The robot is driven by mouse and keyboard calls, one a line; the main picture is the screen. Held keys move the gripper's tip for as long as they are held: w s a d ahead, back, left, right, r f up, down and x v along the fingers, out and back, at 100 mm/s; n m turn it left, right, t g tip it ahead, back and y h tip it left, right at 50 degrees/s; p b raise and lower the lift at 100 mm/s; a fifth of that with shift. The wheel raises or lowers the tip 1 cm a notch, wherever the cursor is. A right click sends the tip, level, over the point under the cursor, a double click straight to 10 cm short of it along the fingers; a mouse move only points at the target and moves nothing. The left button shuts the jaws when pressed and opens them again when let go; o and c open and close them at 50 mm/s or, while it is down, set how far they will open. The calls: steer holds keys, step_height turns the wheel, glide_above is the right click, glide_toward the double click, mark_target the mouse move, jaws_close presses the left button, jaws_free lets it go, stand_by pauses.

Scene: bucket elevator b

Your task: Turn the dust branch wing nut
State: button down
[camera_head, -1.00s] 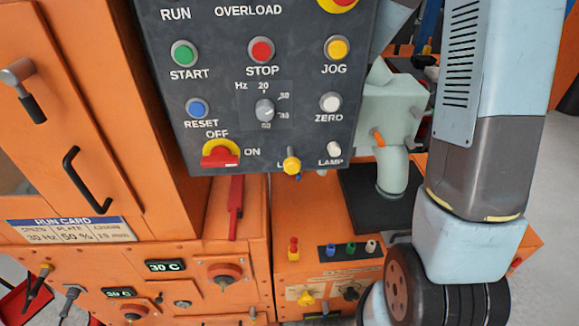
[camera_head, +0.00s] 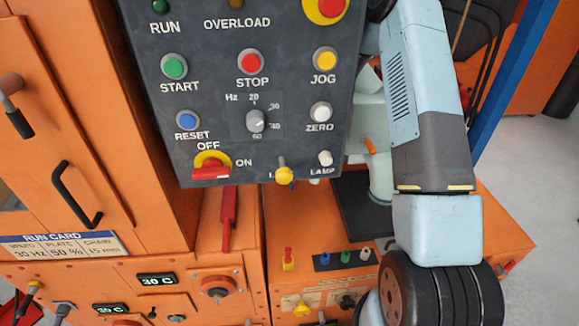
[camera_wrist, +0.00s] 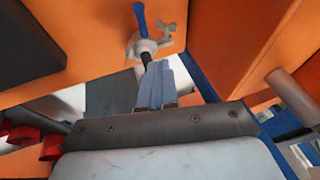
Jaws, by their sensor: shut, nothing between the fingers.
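In the wrist view, a grey metal wing nut (camera_wrist: 167,31) sits beside a blue-handled lever (camera_wrist: 140,17) on a round metal fitting (camera_wrist: 141,47) against an orange panel. I take this to be the dust branch wing nut. My gripper (camera_wrist: 159,66) is shut and empty. Its fingertips are just below the fitting in the picture and overlap a dark stub there; I cannot tell whether they touch it. The wing nut looks apart from the fingers. In the head view, my gripper and the wing nut do not show.
A dark control panel (camera_head: 215,100) with buttons hangs left of my arm in the head view. Orange cabinets (camera_head: 130,190) stand at left and an orange base unit (camera_head: 330,275) below. Clear grey floor (camera_head: 545,160) lies at right. In the wrist view, an orange wall (camera_wrist: 235,45) rises close at right.

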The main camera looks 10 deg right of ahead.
steer(key=shift+s+a+x, duration=0.2)
steer(key=shift+a+x, duration=0.15)
steer(key=shift+x, duration=1.75)
steer(key=shift+s+a+x, duration=0.2)
steer(key=shift+a+x, duration=0.1)
steer(key=shift+x, duration=1.8)
steer(key=shift+s+a+x, duration=0.15)
steer(key=shift+a+x, duration=0.2)
steer(key=shift+x, duration=1.75)
steer(key=shift+r, duration=0.1)
